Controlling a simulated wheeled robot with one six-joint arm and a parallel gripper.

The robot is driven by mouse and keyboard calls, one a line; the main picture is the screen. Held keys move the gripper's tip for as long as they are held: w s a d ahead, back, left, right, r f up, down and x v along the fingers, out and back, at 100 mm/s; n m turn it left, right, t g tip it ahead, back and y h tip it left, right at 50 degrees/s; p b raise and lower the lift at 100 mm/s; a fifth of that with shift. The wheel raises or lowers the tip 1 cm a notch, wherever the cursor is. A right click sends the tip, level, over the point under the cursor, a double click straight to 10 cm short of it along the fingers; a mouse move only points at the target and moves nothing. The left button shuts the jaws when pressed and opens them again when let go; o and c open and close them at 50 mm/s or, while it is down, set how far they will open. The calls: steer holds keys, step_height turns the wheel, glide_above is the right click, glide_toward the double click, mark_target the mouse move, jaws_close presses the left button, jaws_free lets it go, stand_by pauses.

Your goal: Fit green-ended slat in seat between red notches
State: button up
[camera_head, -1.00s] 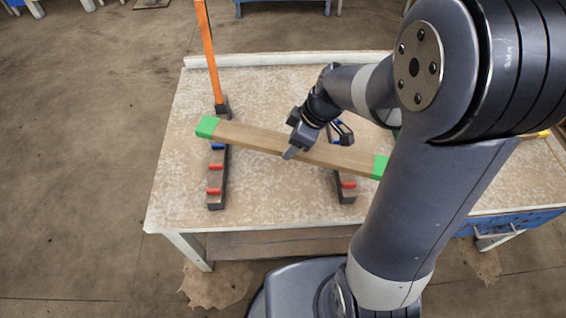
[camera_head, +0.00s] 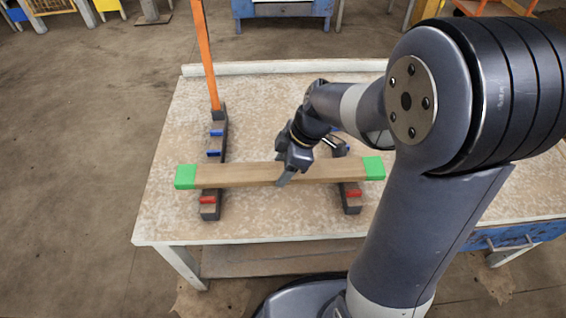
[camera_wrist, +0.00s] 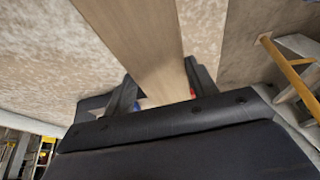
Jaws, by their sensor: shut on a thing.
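The wooden slat (camera_head: 235,174) with green ends (camera_head: 186,177) lies crosswise over two dark rails, nearly level in the head view. My gripper (camera_head: 285,177) is shut on it near its middle. The slat also shows between my fingers in the wrist view (camera_wrist: 140,45). A red notch mark (camera_head: 208,199) shows on the left rail (camera_head: 209,213), just in front of the slat. Another red mark (camera_head: 352,193) shows on the right rail (camera_head: 352,208). The slat hides the rail parts beneath it. I cannot tell whether it touches the rails or hangs above them.
Blue marks (camera_head: 216,132) sit on the left rail behind the slat. An orange post (camera_head: 208,60) stands at that rail's far end. My arm covers the table's right part.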

steer(key=shift+f, duration=0.55)
steer(key=shift+f+b, duration=1.35)
steer(key=shift+b, duration=0.1)
steer(key=o, duration=1.3)
steer(key=p+v, duration=0.3)
steer(key=v, duration=0.7)
steer(key=shift+d+r, duration=0.15)
steer(key=shift+r, duration=0.25)
